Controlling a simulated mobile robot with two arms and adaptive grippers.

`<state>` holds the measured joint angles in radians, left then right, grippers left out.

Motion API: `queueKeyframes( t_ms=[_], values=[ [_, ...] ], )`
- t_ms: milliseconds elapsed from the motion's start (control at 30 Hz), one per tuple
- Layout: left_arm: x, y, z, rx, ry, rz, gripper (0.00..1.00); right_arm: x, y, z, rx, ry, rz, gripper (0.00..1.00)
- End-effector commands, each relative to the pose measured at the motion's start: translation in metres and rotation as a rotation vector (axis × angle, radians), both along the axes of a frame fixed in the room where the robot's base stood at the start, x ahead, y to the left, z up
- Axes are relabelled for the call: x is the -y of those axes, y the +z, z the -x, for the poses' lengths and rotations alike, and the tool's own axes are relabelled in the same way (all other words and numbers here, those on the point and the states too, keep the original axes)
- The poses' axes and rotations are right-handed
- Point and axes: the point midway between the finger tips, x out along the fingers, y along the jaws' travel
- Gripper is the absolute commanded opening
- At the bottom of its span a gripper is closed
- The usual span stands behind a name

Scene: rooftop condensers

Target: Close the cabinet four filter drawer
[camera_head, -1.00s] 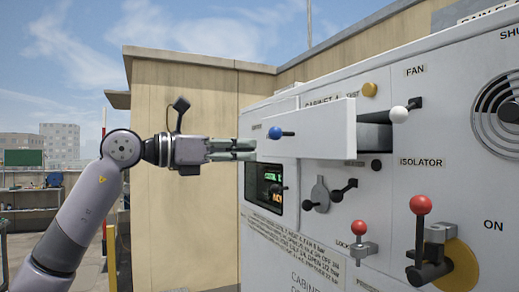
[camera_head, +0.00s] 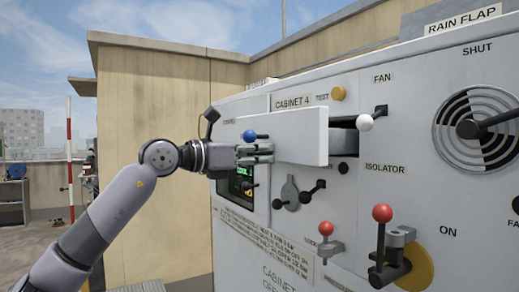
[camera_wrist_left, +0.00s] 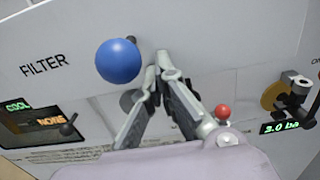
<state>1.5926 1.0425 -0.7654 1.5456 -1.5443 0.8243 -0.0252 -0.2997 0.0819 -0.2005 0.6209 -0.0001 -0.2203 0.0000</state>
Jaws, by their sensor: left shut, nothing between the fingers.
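The filter drawer (camera_head: 297,137) is a white box standing out from the face of cabinet four (camera_head: 290,104), with a dark gap showing at its right side. A blue ball knob (camera_head: 249,134) is at the drawer's left end; it shows large beside the FILTER lettering in the left wrist view (camera_wrist_left: 118,60). My left gripper (camera_head: 270,152) is shut and empty just below the blue knob, its tips at the drawer's left end. In the left wrist view its fingertips (camera_wrist_left: 158,62) are close to the pale panel right of the knob; contact is unclear. My right gripper is not in view.
A white ball lever (camera_head: 365,123) is right of the drawer. Below are a dark lever (camera_head: 290,195), a red ball lever (camera_head: 325,230) and the red-topped isolator handle (camera_head: 382,215). A round fan grille (camera_head: 476,128) is at right. Open rooftop lies left.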

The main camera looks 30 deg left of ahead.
Motion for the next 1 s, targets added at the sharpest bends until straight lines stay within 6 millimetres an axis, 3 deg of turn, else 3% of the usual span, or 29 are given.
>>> queueKeyframes(
  t_ms=[167, 500, 600, 1000],
  values=[
    [0.006, 0.002, -0.007, -0.001, -0.004, 0.0, 0.0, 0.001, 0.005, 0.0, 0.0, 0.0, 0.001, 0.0],
    [0.049, 0.005, -0.08, -0.004, -0.006, 0.002, 0.0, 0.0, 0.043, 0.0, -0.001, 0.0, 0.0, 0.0],
    [0.056, 0.003, -0.093, -0.002, -0.003, 0.001, 0.0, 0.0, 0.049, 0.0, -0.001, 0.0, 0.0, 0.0],
    [0.06, -0.001, -0.1, -0.001, -0.001, -0.001, 0.0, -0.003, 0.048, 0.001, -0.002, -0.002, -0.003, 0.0]
  ],
)
